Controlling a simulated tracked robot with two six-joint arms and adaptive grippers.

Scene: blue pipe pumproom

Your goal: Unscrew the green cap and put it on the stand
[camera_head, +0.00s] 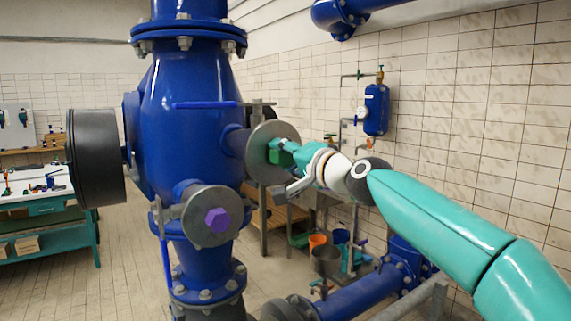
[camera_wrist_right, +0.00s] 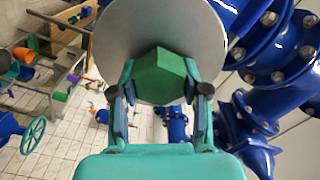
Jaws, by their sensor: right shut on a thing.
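The green cap (camera_head: 281,157) is a hexagonal piece in front of a round grey flange (camera_head: 262,137) on the right side of the big blue pipe body. It fills the middle of the wrist view (camera_wrist_right: 160,77), in front of the pale disc (camera_wrist_right: 115,35). My right gripper (camera_head: 283,152) is at the cap, and its two fingers (camera_wrist_right: 160,92) are closed on the cap's sides. The cap's back is hidden, so I cannot tell whether it touches the flange. My left gripper is not in view. I cannot clearly pick out the stand.
A purple hexagonal cap (camera_head: 217,220) sits on a lower grey flange. A large dark round cover (camera_head: 97,158) is at left, near a workbench (camera_head: 50,225).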

